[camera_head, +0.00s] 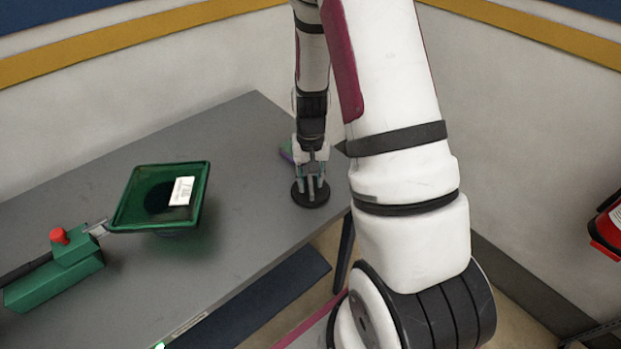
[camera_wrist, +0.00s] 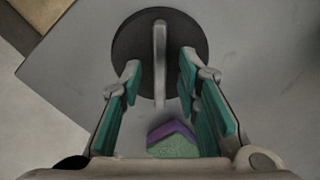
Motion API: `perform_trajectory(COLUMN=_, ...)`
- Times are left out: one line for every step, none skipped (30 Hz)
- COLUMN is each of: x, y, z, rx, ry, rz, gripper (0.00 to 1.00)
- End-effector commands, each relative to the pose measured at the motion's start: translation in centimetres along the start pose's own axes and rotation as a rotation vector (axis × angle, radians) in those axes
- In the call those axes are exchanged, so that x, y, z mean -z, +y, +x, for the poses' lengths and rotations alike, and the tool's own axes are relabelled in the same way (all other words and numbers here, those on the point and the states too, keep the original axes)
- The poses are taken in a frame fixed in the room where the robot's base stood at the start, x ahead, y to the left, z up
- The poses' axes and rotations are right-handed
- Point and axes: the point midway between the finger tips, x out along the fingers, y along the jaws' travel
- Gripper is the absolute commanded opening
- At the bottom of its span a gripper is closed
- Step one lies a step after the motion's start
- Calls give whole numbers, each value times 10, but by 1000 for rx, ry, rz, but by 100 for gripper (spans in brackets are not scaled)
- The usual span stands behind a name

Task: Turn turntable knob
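The turntable knob is a round black disc (camera_wrist: 128,48) with an upright light grey bar (camera_wrist: 159,45) across its middle, seen in the wrist view. In the head view the disc (camera_head: 312,200) lies on the grey table near its right end. My gripper (camera_wrist: 160,68) is open, pointing down over the disc, with one finger on each side of the bar. Gaps show between the fingers and the bar. In the head view my gripper (camera_head: 311,184) hides most of the bar. How low the fingertips are against the disc is hard to tell.
A small green and purple object (camera_wrist: 173,141) lies close beside the disc, under my gripper. A green square basin (camera_head: 127,213) with a white label and a green box with a red button (camera_head: 59,236) stand left on the table (camera_head: 235,130). Walls stand behind.

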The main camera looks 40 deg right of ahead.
Motion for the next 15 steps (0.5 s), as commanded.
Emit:
perform_trajectory(x=0, y=0, z=-3, rx=0, ry=2, rz=0, gripper=30)
perform_trajectory(x=1, y=0, z=-6, rx=0, ry=2, rz=-1, gripper=30)
perform_trajectory(x=1, y=0, z=-10, rx=0, ry=3, rz=-1, gripper=30)
perform_trajectory(x=1, y=0, z=-14, rx=1, ry=4, rz=-1, gripper=30)
perform_trajectory(x=1, y=0, z=-19, rx=1, ry=5, rz=-1, gripper=30)
perform_trajectory(x=1, y=0, z=-26, rx=1, ry=5, rz=-1, gripper=30)
perform_trajectory(x=1, y=0, z=-32, rx=1, ry=6, rz=0, gripper=30)
perform_trajectory(x=1, y=0, z=-38, rx=1, ry=6, rz=0, gripper=30)
perform_trajectory(x=1, y=-1, z=-47, rx=1, ry=7, rz=0, gripper=30)
perform_trajectory(x=1, y=-1, z=-53, rx=2, ry=6, rz=0, gripper=30)
perform_trajectory(x=2, y=-1, z=-60, rx=2, ry=7, rz=-1, gripper=30)
perform_trajectory(x=1, y=-1, z=-68, rx=2, ry=6, rz=-1, gripper=30)
perform_trajectory(x=1, y=0, z=-74, rx=1, ry=7, rz=-1, gripper=30)
perform_trajectory(x=1, y=0, z=-79, rx=1, ry=6, rz=-1, gripper=30)
perform_trajectory(x=1, y=0, z=-86, rx=1, ry=6, rz=-1, gripper=30)
